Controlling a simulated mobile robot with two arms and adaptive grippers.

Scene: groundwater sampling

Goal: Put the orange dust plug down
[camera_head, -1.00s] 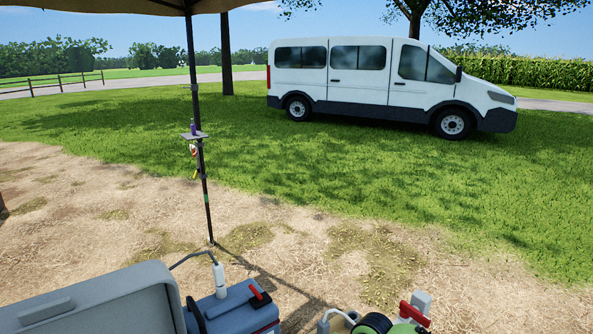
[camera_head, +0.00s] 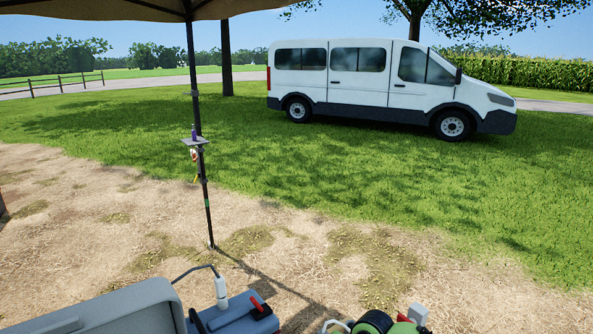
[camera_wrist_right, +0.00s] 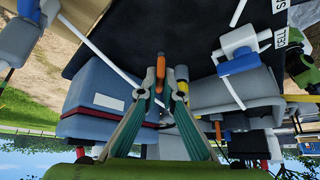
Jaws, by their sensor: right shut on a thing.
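In the right wrist view, which is upside down, my right gripper (camera_wrist_right: 165,88) has its two green fingers drawn close together at the tips. A small orange piece, apparently the dust plug (camera_wrist_right: 170,75), shows between the fingertips, partly hidden by them. It seems to be held clear of the surfaces behind it, but I cannot tell the gap. The head view shows neither gripper and no dust plug.
A blue-grey box (camera_head: 232,318) with a red latch and a grey lid (camera_head: 120,312) stand at the bottom left. A green reel (camera_head: 375,322) is at bottom right. A white van (camera_head: 385,75) is far off.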

